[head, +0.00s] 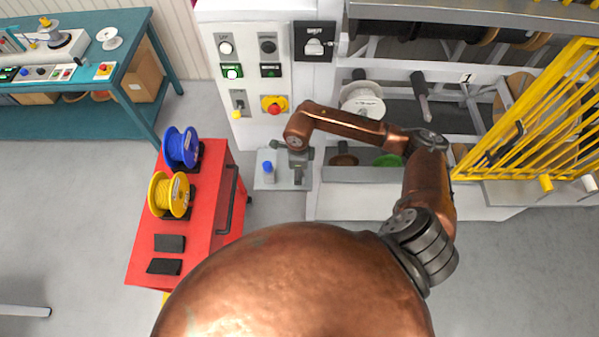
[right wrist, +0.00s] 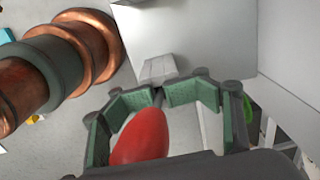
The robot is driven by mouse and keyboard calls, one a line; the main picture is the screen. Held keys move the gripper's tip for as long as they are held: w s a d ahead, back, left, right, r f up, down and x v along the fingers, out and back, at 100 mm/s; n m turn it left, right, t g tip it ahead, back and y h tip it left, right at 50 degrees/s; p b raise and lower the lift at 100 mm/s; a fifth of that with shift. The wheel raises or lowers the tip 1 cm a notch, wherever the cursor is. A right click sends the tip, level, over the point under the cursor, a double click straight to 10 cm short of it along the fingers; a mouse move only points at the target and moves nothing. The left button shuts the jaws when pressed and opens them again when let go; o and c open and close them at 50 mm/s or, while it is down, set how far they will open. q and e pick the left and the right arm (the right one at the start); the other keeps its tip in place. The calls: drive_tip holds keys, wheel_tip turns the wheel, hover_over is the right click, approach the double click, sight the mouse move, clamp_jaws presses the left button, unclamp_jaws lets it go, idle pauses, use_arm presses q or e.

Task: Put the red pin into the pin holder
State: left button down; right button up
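My right gripper (head: 298,172) is beside the white machine's control panel, above a small pale shelf (head: 266,184). In the right wrist view its green-padded fingers (right wrist: 160,98) come together at their tips. The rounded red end of the red pin (right wrist: 142,136) sits between these fingers, on the palm side; the rest of the pin is hidden. A small light grey block (right wrist: 157,68) shows just beyond the fingertips, against a white wall; I cannot tell for certain that it is the pin holder. My left gripper is not in view.
A red cart (head: 205,225) with blue (head: 181,147) and yellow reels (head: 169,194) stands further left. A yellow guard (head: 535,115) is at the right. Buttons and a red stop knob (head: 274,107) are above.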

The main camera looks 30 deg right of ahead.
drive_tip(key=o, duration=0.3)
drive_tip(key=shift+f, duration=0.3)
drive_tip(key=o, duration=0.6)
drive_tip(key=shift+d+r, duration=0.1)
drive_tip(key=shift+r, duration=0.15)
wheel_tip(320, 180, up, 12)
drive_tip(key=shift+r, duration=0.1)
idle(0.3)
